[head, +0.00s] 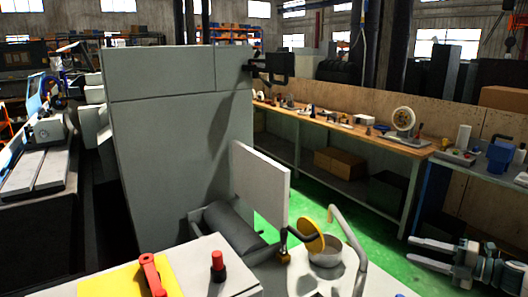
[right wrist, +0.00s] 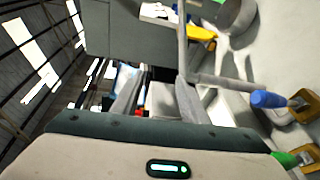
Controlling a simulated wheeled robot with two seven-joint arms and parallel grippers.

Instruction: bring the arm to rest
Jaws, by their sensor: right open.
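My right gripper (head: 416,252) is at the lower right of the head view, its two fingers apart and pointing left. It is open, with nothing between the fingers, over the green floor beside the machine. In the right wrist view, the same gripper (right wrist: 157,92) shows two grey fingers spread apart with the background visible between them. The cylindrical grinder (head: 175,150) is a large grey cabinet at the left and centre of the head view. My left gripper is not in view.
A grey bent pipe (head: 349,238), a yellow disc (head: 311,236) and a round grey cup (head: 325,252) stand left of my right gripper. A red-capped knob (head: 217,262) is on the near grey housing. A long workbench (head: 340,125) runs behind. Green floor (head: 385,240) is free between.

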